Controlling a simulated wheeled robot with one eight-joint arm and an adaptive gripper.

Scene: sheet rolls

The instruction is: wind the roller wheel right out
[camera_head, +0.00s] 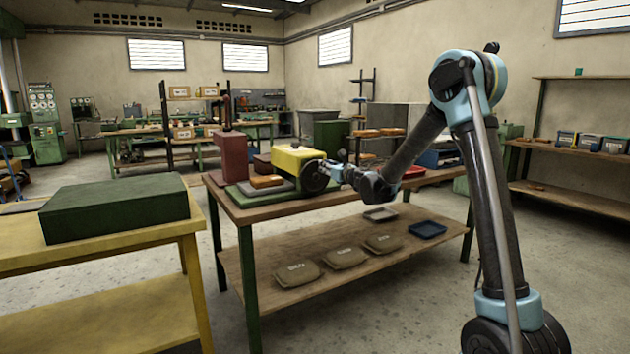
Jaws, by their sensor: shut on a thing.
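The roller wheel (315,177) is a dark round wheel on the right side of a yellow housing (297,157). The housing belongs to a machine on a green base (250,193), which stands on the wooden bench. My gripper (332,170) is at the wheel's right side, shut on the wheel. My arm reaches in from the right. The fingertips are small in this view, and the exact spot they grip is hard to make out.
An orange block (266,182) lies on the machine's base, with a dark red upright block (226,157) behind it. The bench's lower shelf (330,242) holds several labelled bags and trays. A yellow table (100,243) with a green box (118,207) stands at left. Open floor lies in front.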

